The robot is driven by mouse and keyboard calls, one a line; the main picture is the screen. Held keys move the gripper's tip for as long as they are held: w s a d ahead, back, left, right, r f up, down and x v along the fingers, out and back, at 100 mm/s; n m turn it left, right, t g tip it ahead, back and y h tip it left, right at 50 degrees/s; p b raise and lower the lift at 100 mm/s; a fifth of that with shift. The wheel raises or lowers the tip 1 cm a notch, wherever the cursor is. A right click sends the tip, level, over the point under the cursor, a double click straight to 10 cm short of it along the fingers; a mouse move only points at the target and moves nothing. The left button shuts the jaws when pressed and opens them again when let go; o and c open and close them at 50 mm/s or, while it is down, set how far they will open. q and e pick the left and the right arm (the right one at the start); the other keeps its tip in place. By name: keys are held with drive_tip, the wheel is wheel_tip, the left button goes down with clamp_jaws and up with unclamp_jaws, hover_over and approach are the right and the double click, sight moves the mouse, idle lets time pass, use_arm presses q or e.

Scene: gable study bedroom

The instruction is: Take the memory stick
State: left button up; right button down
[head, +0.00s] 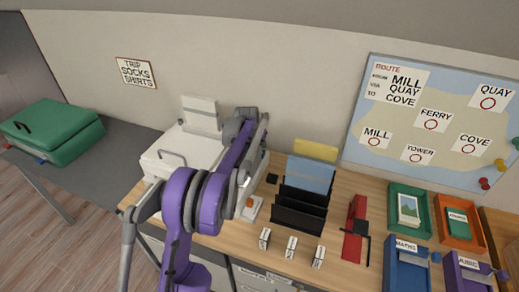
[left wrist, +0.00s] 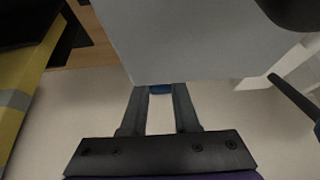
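My left gripper (head: 258,130) is at the back of the desk, by the right rear of the white printer-like machine (head: 172,158). My own arm hides much of it in the head view. In the left wrist view, its two dark fingers (left wrist: 160,92) reach to the edge of a large pale grey surface (left wrist: 190,45). A small blue piece (left wrist: 160,89) shows between the fingertips at that edge. It may be the memory stick; I cannot tell whether the fingers touch it. My right gripper is out of view.
A black file rack (head: 300,213) with a blue and a yellow sheet stands right of the machine. A green case (head: 55,133) lies at left.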

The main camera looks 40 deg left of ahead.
use_arm(q)
clamp_jaws()
drive_tip(key=shift+r, duration=0.15)
